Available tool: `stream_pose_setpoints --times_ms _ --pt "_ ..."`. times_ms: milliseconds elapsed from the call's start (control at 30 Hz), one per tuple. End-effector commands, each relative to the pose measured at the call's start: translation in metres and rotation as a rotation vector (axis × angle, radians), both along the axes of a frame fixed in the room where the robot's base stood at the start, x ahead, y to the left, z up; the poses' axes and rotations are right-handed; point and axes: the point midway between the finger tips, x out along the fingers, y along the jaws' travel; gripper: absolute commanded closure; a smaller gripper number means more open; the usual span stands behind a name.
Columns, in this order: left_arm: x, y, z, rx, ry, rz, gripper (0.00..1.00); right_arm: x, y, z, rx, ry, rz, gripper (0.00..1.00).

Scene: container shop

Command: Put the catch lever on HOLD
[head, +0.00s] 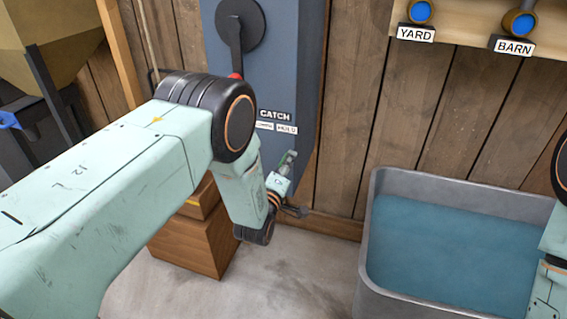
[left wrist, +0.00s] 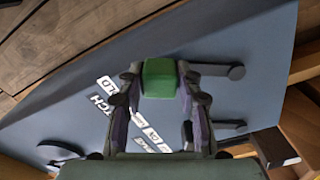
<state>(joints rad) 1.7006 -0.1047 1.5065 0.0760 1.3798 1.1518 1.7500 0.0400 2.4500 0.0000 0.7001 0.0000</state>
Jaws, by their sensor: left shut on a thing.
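The catch lever's green grip (left wrist: 159,78) is between my left gripper's fingertips (left wrist: 160,92) in the left wrist view. The fingers are shut on it from both sides. In the head view my left gripper (head: 284,178) is low in front of the blue-grey cabinet (head: 300,60), below the CATCH label (head: 275,115) and its two small plates. The right plate (head: 287,128) reads HOLD. The lever's shaft and pivot are hidden, so I cannot tell which plate it points to. My right gripper is out of view.
A black disc (head: 240,25) with a red-tipped arm is higher on the cabinet. A metal tank of blue water (head: 372,225) stands right. YARD (head: 415,33) and BARN (head: 514,46) labels are on the wall. A wooden box (head: 190,250) is behind my left arm.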

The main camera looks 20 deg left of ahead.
Motion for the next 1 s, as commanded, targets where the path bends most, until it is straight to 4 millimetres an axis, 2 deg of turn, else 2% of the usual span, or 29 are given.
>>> stream_pose_setpoints --times_ms 33,467,500,733,1000 --pt "-0.0012 -0.0052 -0.0027 -0.004 0.006 -0.011 1.00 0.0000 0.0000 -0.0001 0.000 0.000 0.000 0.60" --pt "-0.0023 -0.0082 -0.0041 -0.006 0.009 -0.016 1.00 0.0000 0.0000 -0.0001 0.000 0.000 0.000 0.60" --pt "-0.0024 -0.0081 -0.0042 -0.006 0.009 -0.016 0.64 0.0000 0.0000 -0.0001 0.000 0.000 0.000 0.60" --pt "-0.0018 -0.0060 -0.0030 -0.004 0.006 -0.011 0.45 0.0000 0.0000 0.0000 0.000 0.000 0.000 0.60" --pt "-0.0014 -0.0047 -0.0021 -0.004 0.004 -0.007 0.43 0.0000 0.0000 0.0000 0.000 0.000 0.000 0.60"
